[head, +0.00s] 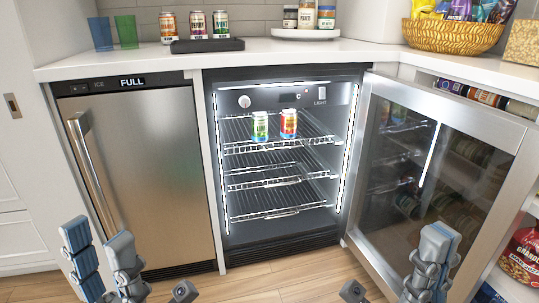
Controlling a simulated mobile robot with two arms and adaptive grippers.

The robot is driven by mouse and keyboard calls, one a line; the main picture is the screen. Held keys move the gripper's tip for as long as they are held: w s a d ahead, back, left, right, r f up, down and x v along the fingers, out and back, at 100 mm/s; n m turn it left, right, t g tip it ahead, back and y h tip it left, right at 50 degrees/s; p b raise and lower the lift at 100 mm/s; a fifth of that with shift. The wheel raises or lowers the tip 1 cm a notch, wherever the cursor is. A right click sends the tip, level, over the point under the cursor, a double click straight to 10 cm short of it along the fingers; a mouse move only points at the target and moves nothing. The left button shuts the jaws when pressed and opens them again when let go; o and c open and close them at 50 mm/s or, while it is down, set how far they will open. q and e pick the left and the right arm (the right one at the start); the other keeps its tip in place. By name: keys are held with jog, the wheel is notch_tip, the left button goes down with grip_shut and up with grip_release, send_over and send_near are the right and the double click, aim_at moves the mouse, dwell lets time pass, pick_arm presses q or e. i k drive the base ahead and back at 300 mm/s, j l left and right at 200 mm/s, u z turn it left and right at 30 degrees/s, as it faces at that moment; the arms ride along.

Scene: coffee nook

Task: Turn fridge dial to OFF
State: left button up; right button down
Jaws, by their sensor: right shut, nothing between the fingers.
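The fridge (280,249) in the middle stands open and lit inside. Its dial (244,101) is a small round pale knob at the left of the dark panel under the fridge's top edge. Its pointer and any OFF mark are too small to read. A small display (297,96) and a LIGHT switch (320,94) sit to its right. My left gripper (103,260) is low at the left in front of the ice maker, its fingers apart and empty. My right gripper (430,262) is low at the right in front of the open door, shut and empty. Neither touches the dial.
The glass fridge door (440,155) swings out to the right. Two cans, green (260,125) and orange (288,122), stand on the top wire rack. The ice maker (150,170) with a long handle is at left. The space before the dial is clear.

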aim_at(244, 102)
jog(key=l+u, duration=0.25)
jog(key=l, duration=0.6)
jog(key=l+u, duration=0.25)
jog(key=l, duration=0.6)
jog(key=k, duration=0.05)
